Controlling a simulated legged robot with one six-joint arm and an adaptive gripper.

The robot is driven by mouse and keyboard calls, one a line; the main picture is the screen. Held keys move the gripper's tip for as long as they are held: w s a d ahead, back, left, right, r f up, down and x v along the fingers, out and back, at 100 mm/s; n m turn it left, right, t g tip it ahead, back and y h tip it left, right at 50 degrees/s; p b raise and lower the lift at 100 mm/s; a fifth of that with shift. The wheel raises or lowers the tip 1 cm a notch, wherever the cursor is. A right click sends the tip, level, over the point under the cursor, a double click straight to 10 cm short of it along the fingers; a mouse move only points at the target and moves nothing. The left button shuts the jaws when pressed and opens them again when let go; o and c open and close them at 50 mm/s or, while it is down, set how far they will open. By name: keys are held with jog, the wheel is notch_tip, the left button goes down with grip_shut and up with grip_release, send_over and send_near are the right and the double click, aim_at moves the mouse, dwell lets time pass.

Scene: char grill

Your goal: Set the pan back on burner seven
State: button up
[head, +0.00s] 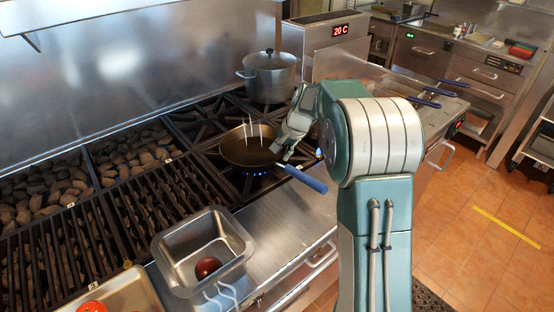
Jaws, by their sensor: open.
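A dark round frying pan (240,150) sits on the stove grates in the middle of the head view. Its blue handle (304,179) points to the lower right, over the steel front ledge. Small blue flames show at the burner (257,174) under the pan's near edge. My gripper (281,151) is open at the pan's right rim, close to where the handle starts. Whether it touches the pan cannot be told. Thin pale upright shapes stand in or over the pan. No number for burner seven can be read.
A lidded steel pot (269,78) stands on the grates behind the pan. A steel container (172,247) with a dark red round item (208,267) stands at the front. A char grill (60,215) with dark briquettes fills the left. A fryer unit (325,42) stands behind right.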

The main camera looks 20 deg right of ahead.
jog(key=v, duration=0.8)
jog(key=s+a+r+n+h, duration=0.1)
jog(key=s+a+r+n, duration=0.2)
jog(key=s, duration=0.5)
jog(key=s+a+r+n+h, duration=0.1)
jog(key=s+a+r, duration=0.25)
jog(key=s, duration=0.45)
jog(key=s+a+f+n+t, duration=0.1)
jog(key=s+n, duration=0.1)
jog(key=s, duration=0.6)
jog(key=s+f+n+t+h, duration=0.1)
jog(key=s+f+n, duration=0.1)
jog(key=s, duration=0.7)
jog(key=shift+s+a+n, duration=0.25)
jog(key=shift+a+n, duration=0.15)
jog(key=shift+n, duration=0.1)
